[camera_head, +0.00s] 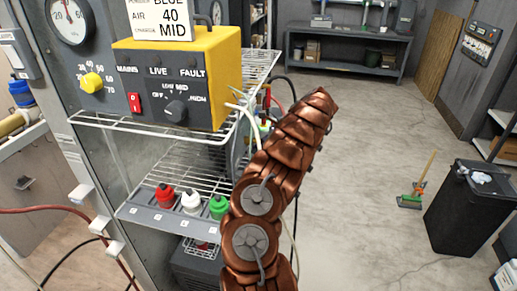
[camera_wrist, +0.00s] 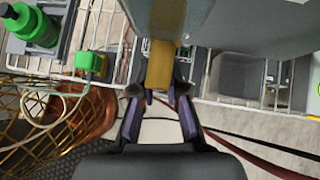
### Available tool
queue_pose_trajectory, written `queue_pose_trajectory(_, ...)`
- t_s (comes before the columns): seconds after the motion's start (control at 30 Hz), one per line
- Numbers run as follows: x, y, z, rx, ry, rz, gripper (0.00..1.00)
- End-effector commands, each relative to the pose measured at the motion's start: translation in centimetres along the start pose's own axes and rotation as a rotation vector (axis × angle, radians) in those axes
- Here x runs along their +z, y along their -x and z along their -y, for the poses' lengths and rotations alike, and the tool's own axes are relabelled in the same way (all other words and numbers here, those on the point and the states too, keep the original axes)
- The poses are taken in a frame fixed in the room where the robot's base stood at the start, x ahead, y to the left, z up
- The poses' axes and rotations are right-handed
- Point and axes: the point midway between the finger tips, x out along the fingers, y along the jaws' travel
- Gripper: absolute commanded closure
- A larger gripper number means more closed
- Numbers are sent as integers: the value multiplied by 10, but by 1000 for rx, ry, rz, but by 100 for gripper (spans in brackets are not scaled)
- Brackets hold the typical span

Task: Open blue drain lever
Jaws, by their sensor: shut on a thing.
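In the wrist view my gripper (camera_wrist: 161,98) has its two dark purple-grey fingers on either side of the lower end of a yellow-brown bar (camera_wrist: 160,66). It is shut on this bar. The bar hangs below a large pale grey-blue rounded body (camera_wrist: 235,22) that fills the top of the view. I cannot make out a blue lever in either view; the fingers and the grey-blue body hide part of the area. In the head view my copper-coloured arm reaches up beside the wire shelves, and my gripper cannot be made out there.
Thin hoses hang close by. Open floor lies right, with a black bin (camera_head: 472,210).

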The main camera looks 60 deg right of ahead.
Motion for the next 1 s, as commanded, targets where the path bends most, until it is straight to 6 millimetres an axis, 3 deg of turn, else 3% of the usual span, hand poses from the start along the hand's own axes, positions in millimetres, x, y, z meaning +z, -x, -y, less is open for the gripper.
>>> queue_pose_trajectory(0.07, 0, -1, -1, 3, -1, 0, 100)
queue_pose_trajectory(0.1, -1, -1, -1, 3, -1, 0, 86)
queue_pose_trajectory(0.33, 0, 0, -1, 2, -1, 0, 62)
queue_pose_trajectory(0.73, 0, 4, 0, 1, -1, 0, 61)
queue_pose_trajectory(1.0, -1, 35, 0, -3, 0, -2, 61)
